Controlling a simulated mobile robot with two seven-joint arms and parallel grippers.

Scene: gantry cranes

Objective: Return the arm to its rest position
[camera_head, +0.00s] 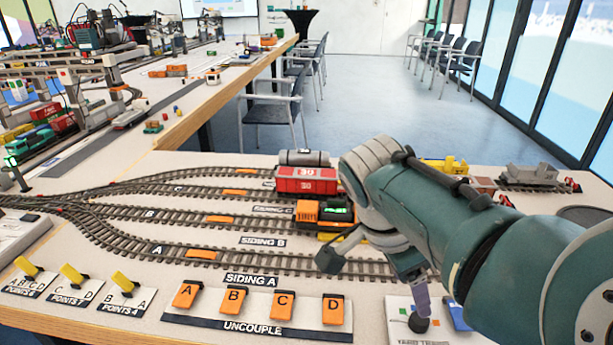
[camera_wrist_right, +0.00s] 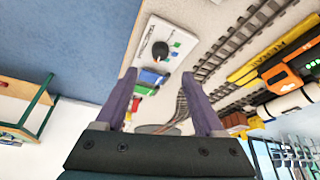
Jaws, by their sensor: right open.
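My right arm (camera_head: 430,225) reaches in from the right over the train layout. Its gripper (camera_head: 421,303) points down above the white control panel (camera_head: 398,334) with a dark knob, at the table's front. In the right wrist view, the gripper's two purple fingers (camera_wrist_right: 159,76) are spread apart with nothing between them. The panel (camera_wrist_right: 186,26) and its black knob (camera_wrist_right: 160,50) lie beyond the fingertips. I cannot tell how large the gap to the panel is. My left gripper is not in view.
An orange and black locomotive (camera_head: 322,215) and a red wagon (camera_head: 306,181) stand on tracks beside my arm. Several orange uncouple levers (camera_head: 283,305) and yellow points levers (camera_head: 72,275) line the front edge. Gantry cranes (camera_head: 88,70) stand at the left.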

